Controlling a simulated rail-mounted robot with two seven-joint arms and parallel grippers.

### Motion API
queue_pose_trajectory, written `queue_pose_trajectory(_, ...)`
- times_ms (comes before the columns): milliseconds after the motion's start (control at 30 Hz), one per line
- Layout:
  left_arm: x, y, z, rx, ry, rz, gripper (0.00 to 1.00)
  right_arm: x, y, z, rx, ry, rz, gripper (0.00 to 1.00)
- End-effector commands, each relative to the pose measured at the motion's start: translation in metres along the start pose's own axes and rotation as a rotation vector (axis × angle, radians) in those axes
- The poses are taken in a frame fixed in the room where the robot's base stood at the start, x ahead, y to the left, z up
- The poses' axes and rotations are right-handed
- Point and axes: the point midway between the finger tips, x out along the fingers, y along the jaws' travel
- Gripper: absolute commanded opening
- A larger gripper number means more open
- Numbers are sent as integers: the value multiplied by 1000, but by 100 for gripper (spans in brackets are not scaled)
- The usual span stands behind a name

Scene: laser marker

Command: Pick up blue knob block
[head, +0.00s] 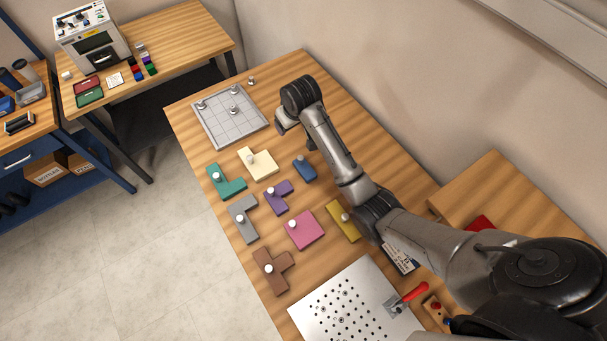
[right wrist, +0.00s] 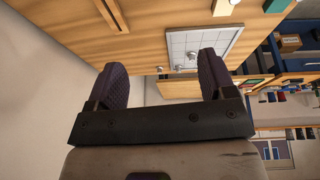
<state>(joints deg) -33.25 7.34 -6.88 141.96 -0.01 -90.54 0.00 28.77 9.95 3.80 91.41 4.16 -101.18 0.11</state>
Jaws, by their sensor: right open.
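The blue knob block (head: 304,169) is a small bar with a pale knob. It lies on the wooden table among other knob blocks, just left of my right forearm in the head view. My right gripper (head: 292,132) hangs above the table, beyond the blue block towards the grid board. In the right wrist view its two dark fingers (right wrist: 162,80) are wide apart with nothing between them. My left gripper is out of sight.
Teal (head: 228,185), cream (head: 262,164), purple (head: 279,200), grey (head: 243,222), pink (head: 305,233), yellow (head: 336,215) and brown (head: 277,279) blocks lie nearby. A grid board (head: 228,122) is at the far end, a perforated plate (head: 318,322) at the near end.

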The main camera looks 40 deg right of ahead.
Motion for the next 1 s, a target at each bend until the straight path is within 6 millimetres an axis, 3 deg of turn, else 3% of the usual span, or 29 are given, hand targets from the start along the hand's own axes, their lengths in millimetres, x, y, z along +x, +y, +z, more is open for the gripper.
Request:
queue_pose_trajectory(100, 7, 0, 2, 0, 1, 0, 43, 31, 7, 11, 28, -139, -21, 77)
queue_pose_trajectory(400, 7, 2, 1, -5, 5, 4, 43, 68, 8, 43, 48, -341, -50, 77)
queue_pose_trajectory(800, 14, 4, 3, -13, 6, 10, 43, 128, 5, 66, 47, -348, -50, 77)
queue_pose_trajectory(1000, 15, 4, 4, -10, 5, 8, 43, 140, 4, 70, 47, -345, -50, 77)
